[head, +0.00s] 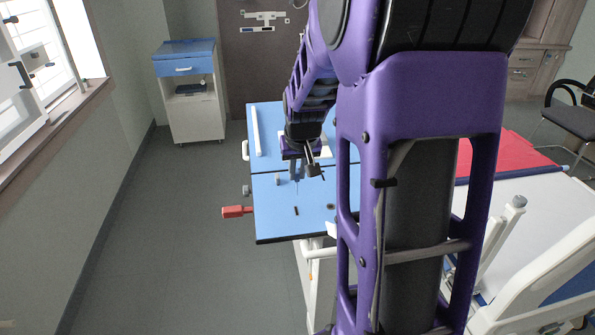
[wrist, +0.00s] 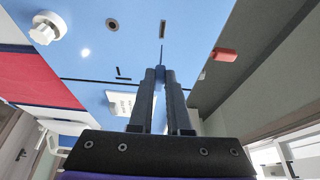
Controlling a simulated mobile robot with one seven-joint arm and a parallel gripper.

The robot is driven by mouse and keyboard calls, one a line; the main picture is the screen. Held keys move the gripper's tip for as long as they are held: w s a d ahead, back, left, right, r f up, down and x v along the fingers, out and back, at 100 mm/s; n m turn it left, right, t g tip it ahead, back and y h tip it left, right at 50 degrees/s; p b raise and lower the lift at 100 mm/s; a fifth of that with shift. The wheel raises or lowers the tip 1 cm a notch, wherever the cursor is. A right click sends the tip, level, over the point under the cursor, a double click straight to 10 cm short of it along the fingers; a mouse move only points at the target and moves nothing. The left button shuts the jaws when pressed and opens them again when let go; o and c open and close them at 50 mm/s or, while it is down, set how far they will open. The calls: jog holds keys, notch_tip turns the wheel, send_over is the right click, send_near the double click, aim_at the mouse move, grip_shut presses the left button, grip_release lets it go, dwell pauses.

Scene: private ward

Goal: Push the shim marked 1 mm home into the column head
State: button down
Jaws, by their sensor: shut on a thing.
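My gripper (wrist: 161,70) is shut on a thin dark upright-looking piece (wrist: 162,48), whose narrow end sticks out past the fingertips in the wrist view. I take it for the shim; no 1 mm mark is legible. In the head view my gripper (head: 296,177) is over the blue tabletop (head: 275,225), with the thin piece barely visible below it. A short dark slot or bar (head: 296,210) lies in front of the gripper; it also shows in the wrist view (wrist: 163,28), beyond the piece's tip. I cannot tell which part is the column head, or whether the piece touches anything.
A dark round ring or hole (head: 330,206) is to the right on the tabletop. A small grey cylinder (head: 277,179) stands left of the gripper. A red handle (head: 236,211) juts past the left edge. A white bar (head: 256,130) lies behind. The bed (head: 530,200) is at right.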

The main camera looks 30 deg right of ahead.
jog(key=b, duration=0.4)
send_over(296, 211)
jog(key=s, duration=0.2)
jog(key=shift+w+a+f, duration=0.1)
jog(key=shift+w+f, duration=0.05)
jog(key=shift+f, duration=1.2)
jog(key=shift+w+a+f, duration=0.1)
jog(key=shift+f, duration=1.2)
jog(key=shift+f+b, duration=0.55)
jog(key=shift+f, duration=0.2)
jog(key=shift+f+b, duration=1.15)
jog(key=shift+f, duration=0.85)
jog(key=c, duration=0.8)
grip_release()
jog(key=shift+w+d+r+p+v, duration=0.1)
jog(key=shift+w+p+v, duration=0.15)
jog(key=shift+p+v, duration=2.45)
jog(key=shift+w+d+r+p+v, duration=0.2)
jog(key=shift+p+v, duration=0.8)
jog(key=shift+v, duration=3.35)
jog(key=shift+w+r+p+v, duration=0.1)
jog(key=shift+w+p+v, duration=0.2)
jog(key=shift+p+v, duration=2.4)
jog(key=shift+b+v, duration=0.75)
jog(key=shift+b, duration=0.1)
